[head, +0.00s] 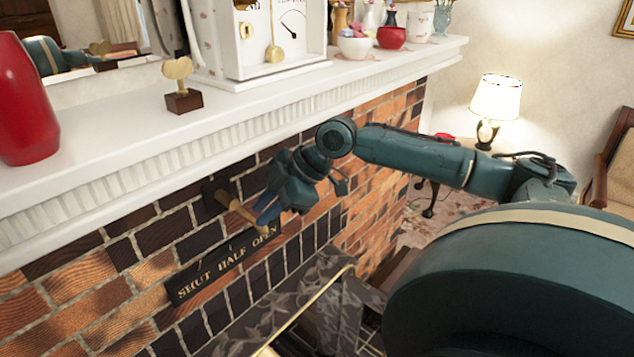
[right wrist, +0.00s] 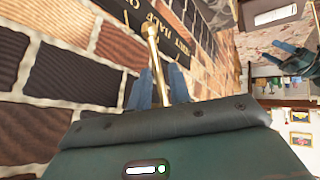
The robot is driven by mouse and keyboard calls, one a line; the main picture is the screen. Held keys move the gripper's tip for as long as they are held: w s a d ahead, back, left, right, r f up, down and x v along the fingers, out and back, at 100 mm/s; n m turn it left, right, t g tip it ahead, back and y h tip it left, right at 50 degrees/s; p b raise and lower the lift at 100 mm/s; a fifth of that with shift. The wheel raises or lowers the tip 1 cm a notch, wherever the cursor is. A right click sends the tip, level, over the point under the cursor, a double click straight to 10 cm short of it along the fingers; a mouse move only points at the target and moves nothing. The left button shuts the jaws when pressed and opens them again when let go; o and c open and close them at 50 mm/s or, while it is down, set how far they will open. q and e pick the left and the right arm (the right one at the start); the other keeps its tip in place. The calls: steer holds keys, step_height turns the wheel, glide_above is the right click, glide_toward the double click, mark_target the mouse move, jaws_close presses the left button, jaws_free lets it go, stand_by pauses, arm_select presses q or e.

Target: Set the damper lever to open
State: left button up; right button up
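The damper lever (head: 236,208) is a brass-coloured rod on a dark pivot in the brick wall. It slants down to the right, its free end by the word OPEN on the black plate (head: 222,262) marked SHUT, HALF, OPEN. My right gripper (head: 267,213) is at the lever's free end. In the right wrist view the lever (right wrist: 153,45) runs between the two blue fingers (right wrist: 160,85), which stand close on either side and look shut on it. The plate (right wrist: 160,30) also shows there.
The white mantel (head: 130,130) runs above the lever, carrying a red vase (head: 25,105), a small heart ornament (head: 182,88), a white clock (head: 240,40) and bowls. A dark marbled surface with a gold edge (head: 310,305) lies below the plate. A lit lamp (head: 497,98) stands behind.

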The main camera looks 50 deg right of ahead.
steer(key=s+d, duration=0.7)
steer(key=shift+s, duration=0.4)
stand_by(0.6)
steer(key=s+a+f+m+y, duration=0.1)
steer(key=s+a+f+y, duration=0.15)
steer(key=a+f, duration=1.85)
steer(key=s+a+f+m+t+h+p, duration=0.1)
steer(key=s+a+f+m+t+h, duration=0.3)
steer(key=m, duration=0.5)
steer(key=shift+s+a+t+h, duration=0.45)
steer(key=shift+s+a, duration=0.1)
steer(key=shift+s, duration=0.3)
